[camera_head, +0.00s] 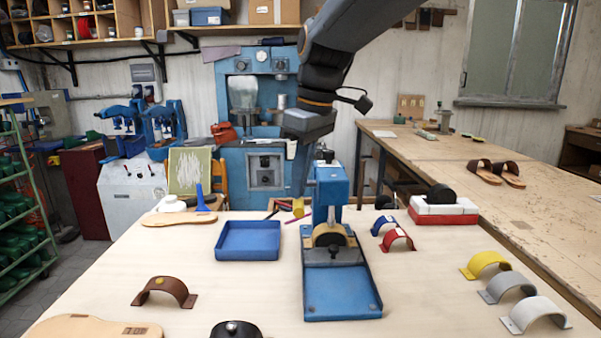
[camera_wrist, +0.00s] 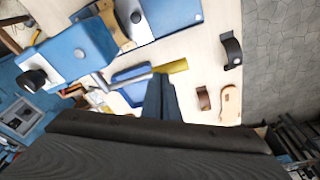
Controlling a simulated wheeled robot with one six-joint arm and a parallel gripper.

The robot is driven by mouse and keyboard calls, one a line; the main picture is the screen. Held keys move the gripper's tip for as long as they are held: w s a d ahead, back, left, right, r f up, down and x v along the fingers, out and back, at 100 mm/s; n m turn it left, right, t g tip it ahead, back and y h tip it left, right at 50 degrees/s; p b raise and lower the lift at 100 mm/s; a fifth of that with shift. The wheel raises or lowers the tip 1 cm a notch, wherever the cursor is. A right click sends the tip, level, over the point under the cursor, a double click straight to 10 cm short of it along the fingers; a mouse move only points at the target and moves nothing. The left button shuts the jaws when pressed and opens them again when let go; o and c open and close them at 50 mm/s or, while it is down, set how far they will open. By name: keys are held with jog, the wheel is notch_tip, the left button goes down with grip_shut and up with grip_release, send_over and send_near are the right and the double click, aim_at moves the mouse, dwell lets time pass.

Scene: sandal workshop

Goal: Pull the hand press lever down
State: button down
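The blue hand press (camera_head: 331,186) stands on the near table, with a blue base plate (camera_head: 342,289) in front and a black strap form with a tan band under its head. In the wrist view its blue head (camera_wrist: 92,42) is at the upper left, with a black knob (camera_wrist: 33,80) at one end. My gripper (camera_head: 299,192) hangs just left of the press head.
A blue tray (camera_head: 248,241) lies left of the press. A red-and-white block with a black form (camera_head: 443,213) stands at its right. Strap pieces (camera_head: 530,312) lie at the right, and a brown strap (camera_head: 165,290) at the left. The front table has bare patches between.

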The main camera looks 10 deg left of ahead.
jog(key=shift+f, duration=0.4)
jog(key=w+r+p, duration=0.3)
jog(key=r+p, duration=0.8)
jog(key=r, duration=0.1)
jog(key=shift+a+r, duration=0.15)
jog(key=shift+a, duration=0.2)
jog(key=shift+w, duration=0.1)
